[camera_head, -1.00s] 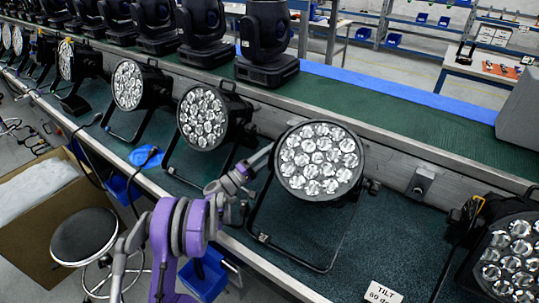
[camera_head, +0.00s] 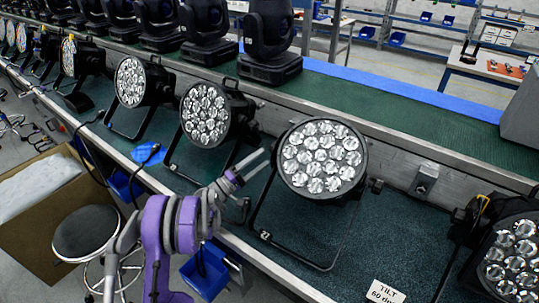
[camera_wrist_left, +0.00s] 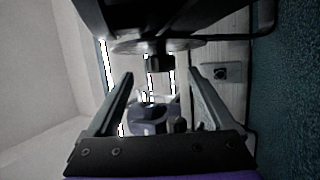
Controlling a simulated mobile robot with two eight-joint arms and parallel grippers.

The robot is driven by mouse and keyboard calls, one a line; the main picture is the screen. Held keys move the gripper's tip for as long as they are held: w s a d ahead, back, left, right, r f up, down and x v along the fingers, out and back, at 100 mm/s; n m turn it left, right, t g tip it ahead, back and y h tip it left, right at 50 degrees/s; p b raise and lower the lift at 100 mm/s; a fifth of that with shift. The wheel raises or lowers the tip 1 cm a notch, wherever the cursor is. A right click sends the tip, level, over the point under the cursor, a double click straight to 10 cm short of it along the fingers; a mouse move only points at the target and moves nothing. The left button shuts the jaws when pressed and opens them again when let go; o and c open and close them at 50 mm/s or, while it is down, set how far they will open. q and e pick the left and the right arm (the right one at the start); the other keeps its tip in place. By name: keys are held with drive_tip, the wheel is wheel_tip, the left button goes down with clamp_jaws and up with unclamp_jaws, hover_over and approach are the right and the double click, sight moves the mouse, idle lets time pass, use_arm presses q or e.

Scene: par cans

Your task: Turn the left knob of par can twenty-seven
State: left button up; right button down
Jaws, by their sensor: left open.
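A black par can (camera_head: 323,158) with a round face of several clear lenses stands on its floor bracket on the bench, in the middle of the head view. In the left wrist view a dark knob (camera_wrist_left: 158,62) sits ahead of the open fingers (camera_wrist_left: 160,76), roughly centred between the tips and apparently untouched. In the head view the left knob is not clearly visible. My right gripper is not in view.
More par cans stand along the bench to the left (camera_head: 205,115) and at the right edge (camera_head: 512,255). Dark moving-head lights (camera_head: 268,45) line the green belt (camera_head: 350,98) behind. A white TILT label (camera_head: 385,293) lies at the bench front.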

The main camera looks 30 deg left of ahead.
use_arm(q)
drive_tip(key=v, duration=0.5)
drive_tip(key=shift+s+a+f, duration=0.1)
drive_tip(key=shift+s, duration=0.1)
idle(0.3)
